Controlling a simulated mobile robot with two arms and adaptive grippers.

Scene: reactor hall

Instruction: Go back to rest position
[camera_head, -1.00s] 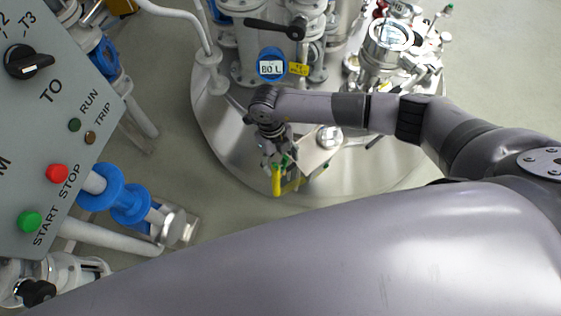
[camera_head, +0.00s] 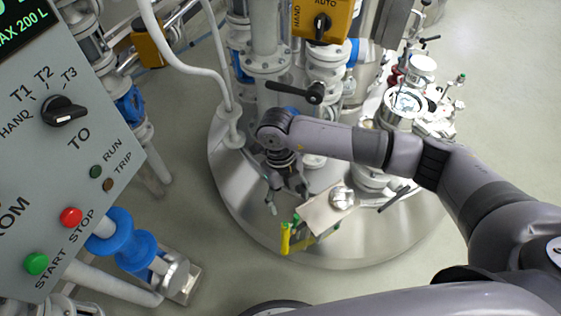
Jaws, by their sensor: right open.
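My right gripper (camera_head: 287,198) hangs from the end of my right arm, which comes in from the right across the camera_head view. Its fingers point down and are open, with nothing seen between them. It is over the round steel base (camera_head: 240,205), just behind and apart from a yellow item with green parts (camera_head: 286,238) near the front rim of that base. My left gripper is not in view.
A control panel (camera_head: 50,175) with knob and buttons fills the left. Blue-flanged piping (camera_head: 125,238) stands below it. Pipes and a black-handled valve (camera_head: 295,90) rise behind my gripper. A yellow selector box (camera_head: 322,18) is at the top. Floor is clear at lower centre-left.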

